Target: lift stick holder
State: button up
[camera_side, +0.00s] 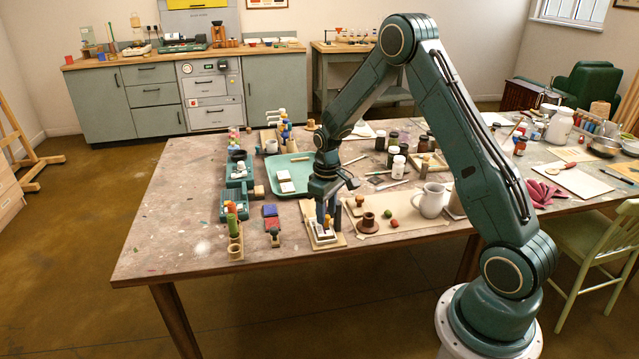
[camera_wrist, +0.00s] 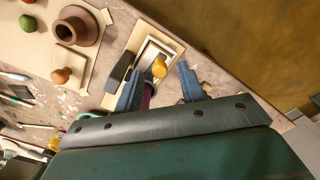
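A small wooden stick holder (camera_side: 235,247) stands near the table's front left edge in the side view, with an upright green stick (camera_side: 233,226) and an orange one by it. I cannot be sure that it is the holder named. My gripper (camera_side: 325,217) points down to its right, over a pale wooden board with a white frame (camera_side: 318,240). In the wrist view my gripper (camera_wrist: 160,74) has its blue fingers apart. A yellow-orange knob (camera_wrist: 160,67) and part of a purple piece (camera_wrist: 150,92) show between them, with the white frame (camera_wrist: 152,50) beyond. Contact cannot be seen.
Red and blue blocks (camera_side: 270,217) and a dark stamp lie between holder and gripper. A green tray (camera_side: 279,166) lies behind. The front left corner is clear.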

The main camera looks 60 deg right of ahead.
aim_at(327, 217)
jog(key=shift+r, duration=0.1)
notch_tip(327, 217, up, 14)
dwell(0.8)
dwell(0.3)
jog(key=s+a+r+t, duration=0.3)
jog(key=s+a+r, duration=0.7)
jog(key=a+r, duration=0.1)
jog(key=s+a+r+t, duration=0.1)
jog(key=s+a, duration=0.5)
jog(key=s, duration=0.8)
jog(key=shift+s+t, duration=0.4)
jog(key=shift+t, duration=0.4)
